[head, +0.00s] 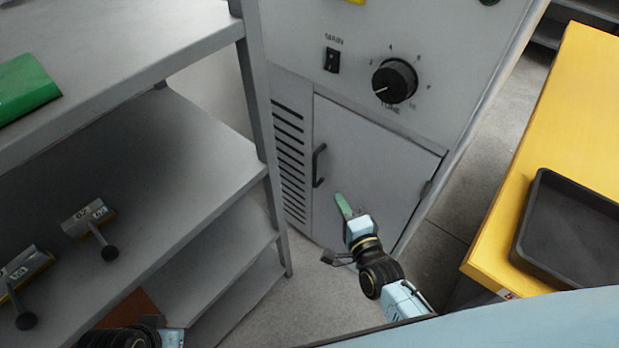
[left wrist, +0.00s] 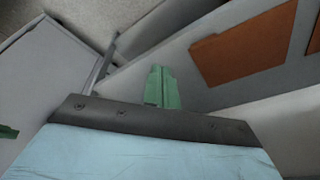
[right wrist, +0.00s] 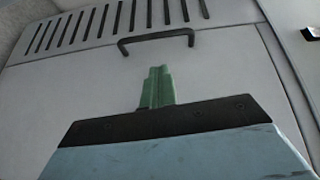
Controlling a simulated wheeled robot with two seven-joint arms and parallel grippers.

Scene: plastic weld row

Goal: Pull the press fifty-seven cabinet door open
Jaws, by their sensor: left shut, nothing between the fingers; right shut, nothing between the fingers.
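The grey cabinet door (head: 365,165) sits in the lower front of the machine and is closed flush. Its black bar handle (head: 318,165) is upright near the door's left edge; in the right wrist view the handle (right wrist: 155,38) lies just beyond my fingertips. My right gripper (head: 343,204), with green fingers, is shut and empty, in front of the door, below and right of the handle, apart from it. In the right wrist view its fingers (right wrist: 158,86) are together. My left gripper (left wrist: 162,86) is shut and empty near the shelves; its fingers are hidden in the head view.
A grey shelf rack (head: 190,140) with several tools stands left, close to the machine. A yellow table (head: 560,110) with a black tray (head: 590,230) stands right. Above the door are a MAIN switch (head: 332,60) and a black knob (head: 394,81). Floor in front of the door is clear.

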